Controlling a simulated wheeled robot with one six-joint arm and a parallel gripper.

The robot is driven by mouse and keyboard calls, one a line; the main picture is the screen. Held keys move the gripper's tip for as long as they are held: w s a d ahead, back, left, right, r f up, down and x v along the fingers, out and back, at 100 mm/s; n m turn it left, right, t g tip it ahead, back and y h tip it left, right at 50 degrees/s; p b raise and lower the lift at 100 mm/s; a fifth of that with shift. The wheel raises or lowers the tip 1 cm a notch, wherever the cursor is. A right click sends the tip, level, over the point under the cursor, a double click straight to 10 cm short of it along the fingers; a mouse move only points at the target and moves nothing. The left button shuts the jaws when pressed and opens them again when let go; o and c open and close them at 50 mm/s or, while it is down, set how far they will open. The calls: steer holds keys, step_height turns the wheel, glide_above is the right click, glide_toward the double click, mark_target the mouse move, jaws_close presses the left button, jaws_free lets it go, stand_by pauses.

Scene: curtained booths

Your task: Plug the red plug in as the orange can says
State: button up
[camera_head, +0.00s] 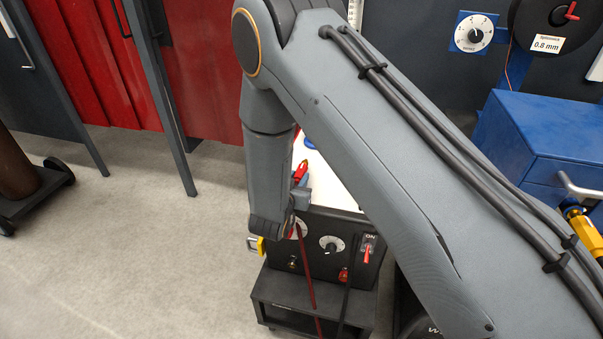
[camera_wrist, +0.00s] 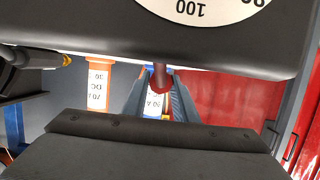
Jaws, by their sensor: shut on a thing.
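My gripper (camera_head: 301,186) is shut on the red plug (camera_head: 301,172), held above the front edge of the black machine (camera_head: 315,243). The plug has a yellowish tip, and a red cable hangs below it. In the wrist view the plug (camera_wrist: 161,77) shows dark red between the fingers. The orange can (camera_wrist: 98,68) shows left of the fingers, with a white label upside down; it seems to read "DC" and "70 A", but the sign after "DC" is unclear. The machine's front has a left socket (camera_head: 292,262) and a right red-ringed one (camera_head: 343,273).
A dial (camera_head: 332,244) and a red ON switch (camera_head: 367,253) are on the machine's front. A blue can (camera_wrist: 154,103) stands behind the fingers. A blue cabinet (camera_head: 540,135) is at right. My arm hides much of the machine's top.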

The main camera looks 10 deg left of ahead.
steer(key=shift+r+p, duration=1.3)
steer(key=shift+r, duration=0.75)
